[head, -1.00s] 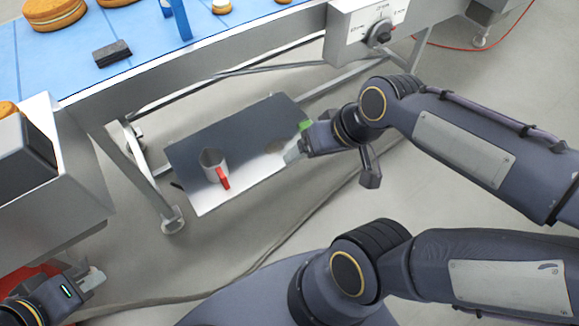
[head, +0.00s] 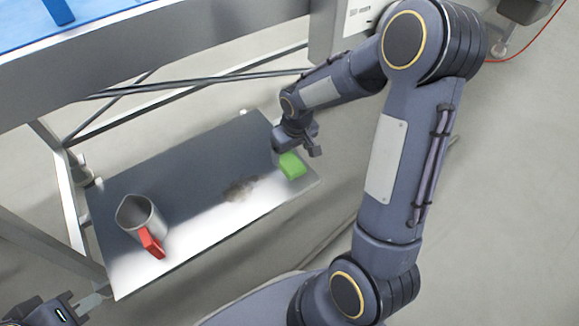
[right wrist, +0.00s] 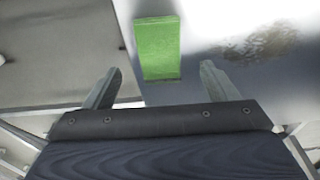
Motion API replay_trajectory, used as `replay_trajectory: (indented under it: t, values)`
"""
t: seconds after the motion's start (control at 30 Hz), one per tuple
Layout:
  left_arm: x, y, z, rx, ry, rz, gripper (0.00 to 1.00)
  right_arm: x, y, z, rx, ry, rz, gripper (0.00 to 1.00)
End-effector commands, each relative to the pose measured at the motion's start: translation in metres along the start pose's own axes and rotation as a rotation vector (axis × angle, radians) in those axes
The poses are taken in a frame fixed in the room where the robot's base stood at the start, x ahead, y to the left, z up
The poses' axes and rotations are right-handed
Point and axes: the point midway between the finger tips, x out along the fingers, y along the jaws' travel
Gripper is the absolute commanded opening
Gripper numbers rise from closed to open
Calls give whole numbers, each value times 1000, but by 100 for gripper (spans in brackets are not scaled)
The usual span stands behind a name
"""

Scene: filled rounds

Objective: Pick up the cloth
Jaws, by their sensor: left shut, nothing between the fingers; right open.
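The cloth (head: 291,165) looks like a small green folded block. It lies flat near the right end of a metal shelf (head: 190,225) under the conveyor. My right gripper (head: 297,143) is just behind and above it, partly hiding it. In the right wrist view the cloth (right wrist: 158,45) sits ahead, between the two open, empty fingers (right wrist: 159,70), with gaps on both sides. My left gripper (head: 98,298) is shut and empty at the lower left, beside the shelf's near left corner.
A metal jug (head: 142,216) with a red handle (head: 151,243) stands on the shelf's left part. A dark wet-looking smudge (head: 240,188) lies left of the cloth. The conveyor frame (head: 150,55) and its braces run above and behind the shelf. Open floor lies to the right.

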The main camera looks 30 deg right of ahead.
Motion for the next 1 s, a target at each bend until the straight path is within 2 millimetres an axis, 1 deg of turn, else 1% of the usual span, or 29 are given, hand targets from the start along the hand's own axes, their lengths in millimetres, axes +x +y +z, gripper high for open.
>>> replay_trajectory:
  t: [0.17,0.23,0.33,0.43,0.6,0.63,1.0]
  values:
    - [12,-6,6,0,0,0,0,23,1,-1,1,-1,-1,80]
    - [19,-9,10,0,0,0,0,35,1,-3,1,-1,-1,80]
    - [24,-11,12,0,0,0,0,48,1,-3,1,-1,-1,80]
    - [25,-11,13,0,-1,0,0,53,1,-4,1,0,-1,80]
    - [24,-11,12,0,0,0,0,51,1,-4,1,1,-1,80]
    - [24,-11,12,0,0,0,0,51,1,-4,1,1,-1,79]
    - [24,-11,12,0,0,0,0,51,1,-4,1,0,-1,31]
